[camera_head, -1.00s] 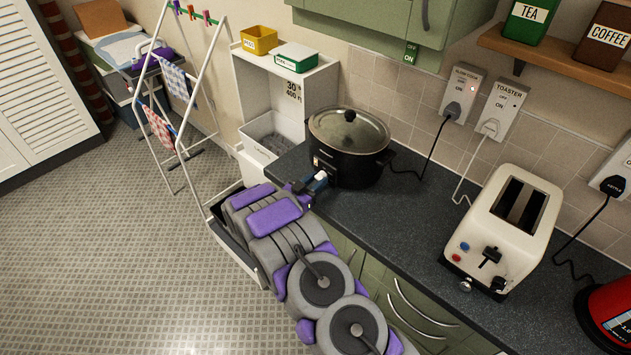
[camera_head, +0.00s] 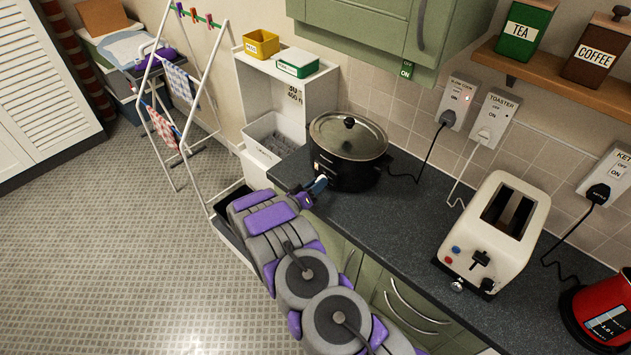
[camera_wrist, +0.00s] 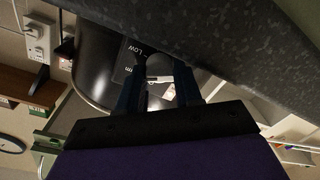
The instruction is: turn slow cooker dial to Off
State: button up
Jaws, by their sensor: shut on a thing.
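The slow cooker (camera_head: 345,170) is black with a glass lid and stands at the left end of the dark counter. Its body also fills the upper left of the wrist view (camera_wrist: 92,75). My gripper (camera_head: 318,187) is at the cooker's front, low on its control panel. In the wrist view its two dark fingers are shut on the dial (camera_wrist: 159,79), which is mostly hidden between them; a white mark shows there. The word LOW and part of another label are readable on the panel beside the fingers. The dial's setting cannot be read.
A cream toaster (camera_head: 495,235) and a red kettle (camera_head: 602,315) stand further right on the counter (camera_head: 400,215). Wall sockets (camera_head: 457,100) with cords are behind. A drying rack (camera_head: 225,85) and white shelf unit (camera_head: 318,95) stand to the left.

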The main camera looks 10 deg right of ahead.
jog(key=n, duration=0.4)
jog(key=n+p, duration=0.1)
jog(key=n, duration=0.1)
jog(key=shift+w+a+r, duration=0.15)
jog(key=shift+w+r, duration=0.1)
jog(key=n, duration=0.6)
jog(key=shift+f+g, duration=0.15)
jog(key=shift+g, duration=0.25)
jog(key=shift+n, duration=0.3)
jog(key=o, duration=1)
jog(key=shift+f, duration=0.1)
jog(key=shift+h, duration=0.3)
jog(key=v, duration=1.7)
jog(key=shift+s+a, duration=0.1)
jog(key=shift+a, duration=0.15)
